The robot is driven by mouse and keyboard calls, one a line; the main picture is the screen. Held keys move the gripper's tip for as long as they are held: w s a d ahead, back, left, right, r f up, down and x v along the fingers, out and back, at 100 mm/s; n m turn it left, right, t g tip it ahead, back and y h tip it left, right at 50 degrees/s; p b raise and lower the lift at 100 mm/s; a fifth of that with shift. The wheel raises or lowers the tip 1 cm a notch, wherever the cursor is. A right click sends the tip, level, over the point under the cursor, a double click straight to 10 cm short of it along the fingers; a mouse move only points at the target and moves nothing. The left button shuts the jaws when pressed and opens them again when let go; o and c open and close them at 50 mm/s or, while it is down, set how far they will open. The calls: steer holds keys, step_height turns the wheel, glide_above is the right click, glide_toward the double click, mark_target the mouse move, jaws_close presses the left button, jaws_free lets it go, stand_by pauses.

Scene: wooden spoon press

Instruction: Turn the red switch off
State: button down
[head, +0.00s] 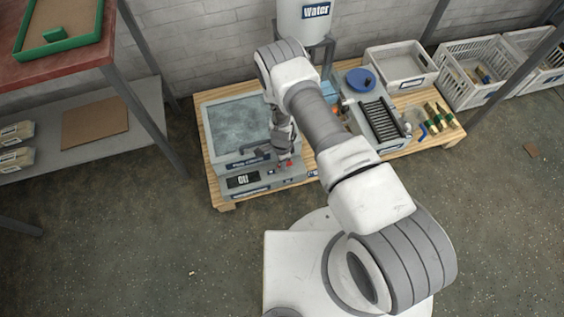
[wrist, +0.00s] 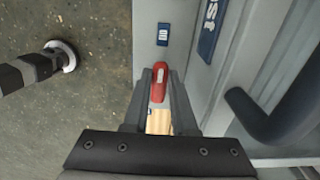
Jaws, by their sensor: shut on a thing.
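The red switch (wrist: 158,82) sits on the grey front panel of the machine in the wrist view. It also shows in the head view as a small red spot (head: 289,163) beneath my wrist. My gripper (wrist: 158,88) has its two dark fingers on either side of the switch, shut on it. A small blue label (wrist: 163,34) is on the panel just beyond the switch. The switch's exact position is hard to read, as the fingers cover its lower part.
A dark curved handle (wrist: 285,115) lies right of the switch. The grey press machine (head: 232,183) stands on a wooden pallet (head: 224,205). A water tank (head: 304,25) and roller unit (head: 378,118) stand behind and right. The concrete floor in front is clear.

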steer(key=shift+w+d, duration=0.1)
stand_by(0.4)
steer(key=c, duration=0.7)
jaws_free()
step_height(320, 180, up, 17)
steer(key=p, duration=0.6)
steer(key=shift+r, duration=0.2)
